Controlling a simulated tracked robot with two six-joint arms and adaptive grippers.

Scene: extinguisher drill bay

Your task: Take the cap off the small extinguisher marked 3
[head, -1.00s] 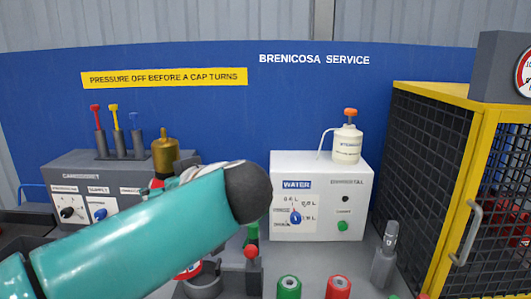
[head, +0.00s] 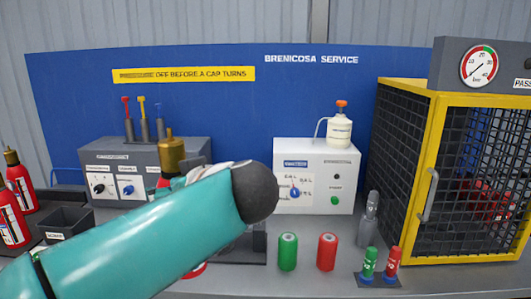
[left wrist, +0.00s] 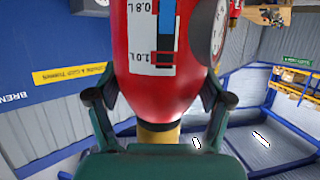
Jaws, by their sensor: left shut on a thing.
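A red extinguisher (left wrist: 165,85) with a white scale marked 0.8 L and 1.0 L and a round gauge at its side fills the middle of the left wrist view. My left gripper (left wrist: 152,97) has one finger on each side of it and is shut on it. A brass part (left wrist: 160,138) shows between the fingers near the palm. In the head view a brass cap (head: 172,155) stands above my teal arm; most of the body below is hidden. I cannot read a number 3 on it. My right gripper is in neither view.
Red extinguishers (head: 14,205) stand at the far left beside a dark bin (head: 65,226). A green (head: 288,251) and a red cylinder (head: 327,251) stand on the bench. A white water unit (head: 318,190) is behind them. A yellow-framed mesh cage (head: 432,180) bounds the right.

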